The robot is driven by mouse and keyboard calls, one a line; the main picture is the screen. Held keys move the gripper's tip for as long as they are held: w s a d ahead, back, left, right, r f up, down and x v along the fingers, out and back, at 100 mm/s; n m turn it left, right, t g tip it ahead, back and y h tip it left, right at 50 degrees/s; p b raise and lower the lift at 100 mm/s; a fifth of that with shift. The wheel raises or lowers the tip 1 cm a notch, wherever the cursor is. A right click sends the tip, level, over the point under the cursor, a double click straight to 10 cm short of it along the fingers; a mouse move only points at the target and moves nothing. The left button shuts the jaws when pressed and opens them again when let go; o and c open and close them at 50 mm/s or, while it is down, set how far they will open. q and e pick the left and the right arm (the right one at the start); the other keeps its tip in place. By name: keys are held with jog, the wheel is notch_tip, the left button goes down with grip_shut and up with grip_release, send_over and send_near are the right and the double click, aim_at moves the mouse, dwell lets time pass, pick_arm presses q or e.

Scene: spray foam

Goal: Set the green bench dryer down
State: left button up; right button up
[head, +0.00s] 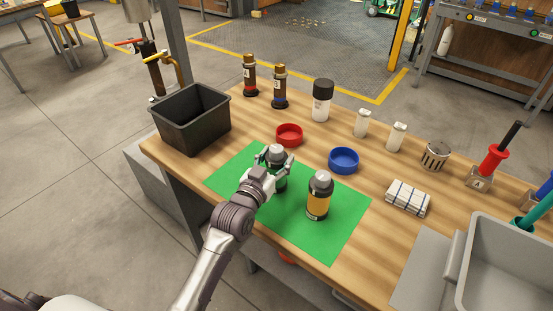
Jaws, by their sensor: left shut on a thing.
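My left gripper (272,160) is shut around the green bench dryer (281,184), a dark can with a grey top. The fingers hide much of the can, and its lower end shows just right of the gripper. It is over the green mat (335,243), near the mat's far left part. I cannot tell whether its base touches the mat. My right gripper is not in view.
A can with an orange band (318,204) stands on the mat to the right. A red ring dish (289,135) and a blue ring dish (343,160) lie behind. A black bin (191,118) stands left, a folded cloth (408,198) right. Bare mat shows in front.

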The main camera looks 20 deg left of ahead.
pick_arm(q)
jog(key=shift+f, duration=0.15)
jog(key=o, duration=1.4)
